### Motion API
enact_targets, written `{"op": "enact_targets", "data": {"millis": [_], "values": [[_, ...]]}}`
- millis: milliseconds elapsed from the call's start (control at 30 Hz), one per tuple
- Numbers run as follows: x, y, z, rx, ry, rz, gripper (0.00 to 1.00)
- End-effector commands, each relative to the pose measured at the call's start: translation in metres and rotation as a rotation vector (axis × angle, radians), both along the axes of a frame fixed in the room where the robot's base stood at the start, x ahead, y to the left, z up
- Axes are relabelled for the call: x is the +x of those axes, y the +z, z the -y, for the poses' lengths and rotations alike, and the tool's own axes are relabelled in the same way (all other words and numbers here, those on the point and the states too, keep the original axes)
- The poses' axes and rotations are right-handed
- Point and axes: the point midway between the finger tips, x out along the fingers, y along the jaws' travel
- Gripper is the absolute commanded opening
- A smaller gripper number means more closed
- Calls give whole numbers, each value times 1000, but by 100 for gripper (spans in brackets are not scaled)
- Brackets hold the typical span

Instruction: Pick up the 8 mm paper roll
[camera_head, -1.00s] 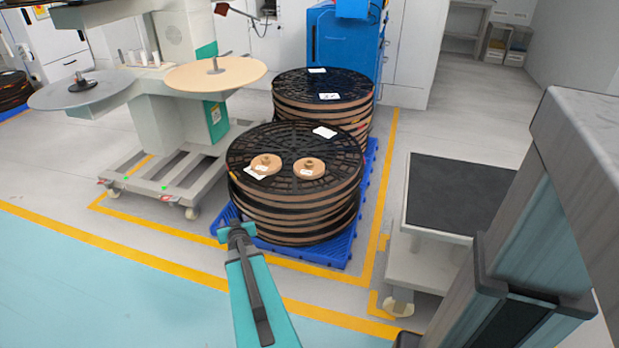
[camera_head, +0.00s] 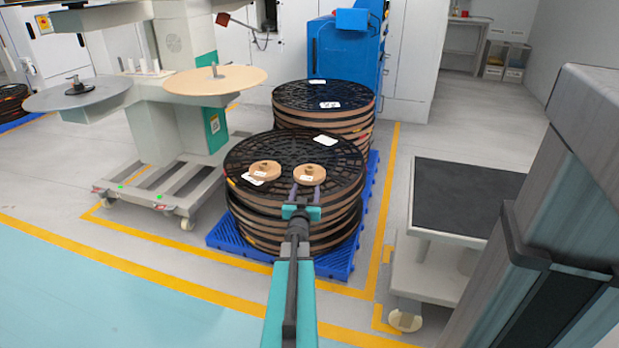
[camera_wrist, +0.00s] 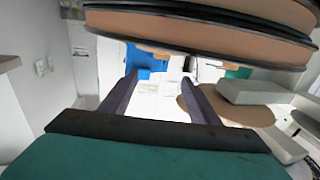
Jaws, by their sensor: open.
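Two small tan paper rolls lie on the top black reel of the front stack in the head view: a left roll (camera_head: 264,171) and a right roll (camera_head: 309,174). Each has a small white label, too small to read, so I cannot tell which is the 8 mm one. My gripper (camera_head: 307,190) is open, with its fingers pointing at the right roll from the near side; contact cannot be told. In the wrist view, the open fingers (camera_wrist: 159,77) show nothing held between them. Reel edges (camera_wrist: 200,22) fill the top of that view.
The front reel stack (camera_head: 295,225) stands on a blue pallet (camera_head: 228,236), with another stack (camera_head: 322,98) behind. A winding machine (camera_head: 175,120) with a tan disc (camera_head: 214,80) stands left. A dark-topped cart (camera_head: 462,200) stands right. Floor at front left is clear.

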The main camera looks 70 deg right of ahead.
Motion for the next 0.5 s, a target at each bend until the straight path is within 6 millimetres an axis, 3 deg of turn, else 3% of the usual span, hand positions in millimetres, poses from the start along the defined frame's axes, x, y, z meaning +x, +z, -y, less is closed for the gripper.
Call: {"op": "enact_targets", "data": {"millis": [267,500], "values": [[2,-1,2,1,1,0,56],[6,-2,19,1,2,0,56]]}}
